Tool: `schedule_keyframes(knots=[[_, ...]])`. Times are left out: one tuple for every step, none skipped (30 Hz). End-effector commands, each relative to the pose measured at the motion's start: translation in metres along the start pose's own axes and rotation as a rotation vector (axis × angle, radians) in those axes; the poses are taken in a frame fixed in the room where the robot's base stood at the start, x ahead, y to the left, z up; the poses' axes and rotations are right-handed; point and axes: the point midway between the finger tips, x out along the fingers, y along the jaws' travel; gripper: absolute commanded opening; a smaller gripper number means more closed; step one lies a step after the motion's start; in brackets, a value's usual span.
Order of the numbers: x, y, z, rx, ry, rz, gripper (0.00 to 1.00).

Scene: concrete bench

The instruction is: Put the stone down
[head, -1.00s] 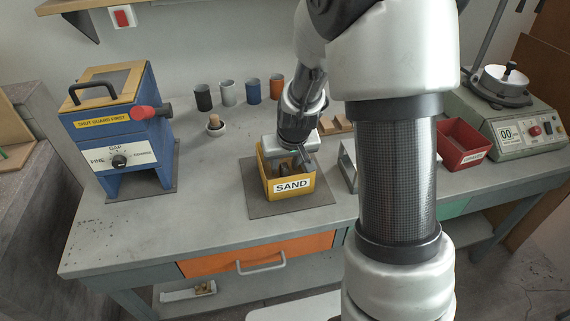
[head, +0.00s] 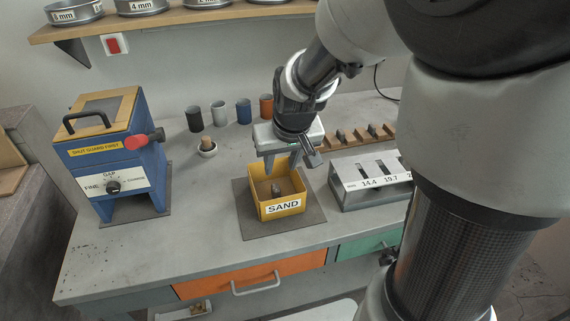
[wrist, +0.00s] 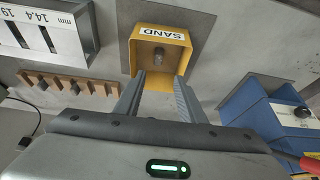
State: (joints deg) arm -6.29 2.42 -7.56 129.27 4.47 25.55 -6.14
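The small dark stone (head: 275,189) stands inside the yellow box labelled SAND (head: 283,208), near the middle of its floor. The stone (wrist: 159,54) and the box (wrist: 160,34) also show in the wrist view, ahead of my fingertips. My gripper (head: 284,171) is above the back part of the box, pointing down. In the wrist view my gripper (wrist: 159,78) has its two fingers well apart with nothing between them. The fingers are clear of the stone.
The box stands on a dark mat (head: 245,216). A slotted gauge block (head: 370,190) and a wooden rack (head: 361,136) are to the right. A blue machine (head: 116,160) is on the left.

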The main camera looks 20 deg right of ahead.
Motion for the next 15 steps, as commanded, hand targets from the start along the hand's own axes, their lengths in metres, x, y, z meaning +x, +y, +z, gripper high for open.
schedule_keyframes(knots=[[-0.022,-0.002,0.002,0.003,0.019,-0.007,0.36],[-0.035,-0.002,0.007,0.006,0.025,-0.011,0.36],[-0.054,-0.004,0.013,0.008,0.034,-0.016,0.36],[-0.068,-0.005,0.020,0.008,0.040,-0.019,0.36],[-0.082,-0.007,0.027,0.007,0.046,-0.022,0.36],[-0.100,-0.008,0.037,0.008,0.055,-0.022,0.36],[-0.112,-0.009,0.046,0.009,0.060,-0.021,0.36],[-0.123,-0.009,0.054,0.008,0.066,-0.018,0.36],[-0.136,-0.009,0.066,0.010,0.073,-0.013,0.36],[-0.145,-0.008,0.074,0.011,0.078,-0.009,0.36],[-0.152,-0.008,0.082,0.013,0.081,-0.005,0.36],[-0.161,-0.008,0.091,0.014,0.086,0.001,0.36],[-0.166,-0.008,0.098,0.015,0.089,0.005,0.36],[-0.170,-0.008,0.104,0.015,0.090,0.009,0.36],[-0.174,-0.008,0.111,0.015,0.090,0.014,0.36]])
